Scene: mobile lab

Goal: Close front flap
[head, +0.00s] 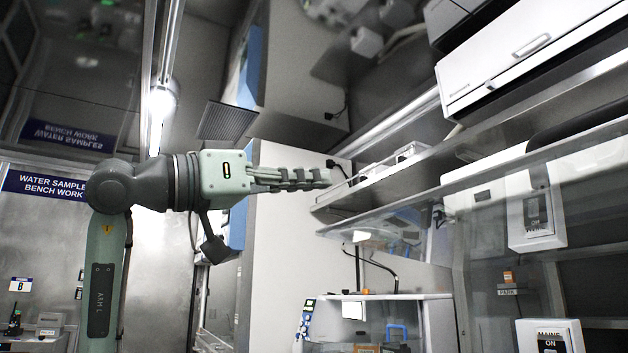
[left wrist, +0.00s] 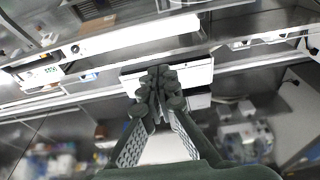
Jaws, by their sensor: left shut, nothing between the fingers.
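A clear tilted panel (head: 375,222) with a pale edge stands raised above an open-fronted enclosure at centre right in the head view. It looks like the front flap, but I cannot be certain. My left gripper (head: 326,178) points right, with its fingers together and empty, above and left of this panel. The fingertips appear close to the end of a shelf edge; I cannot tell whether they touch it. In the left wrist view the shut fingers (left wrist: 158,82) point at a white box-like surface (left wrist: 195,74). My right gripper is not in view.
A white overhead locker (head: 530,48) with a handle hangs at upper right. A metal shelf (head: 440,165) runs along the wall. White switch boxes (head: 536,215) are at right. A clear-topped box (head: 436,318) stands below the panel. A pale cabinet side (head: 285,235) is behind my gripper.

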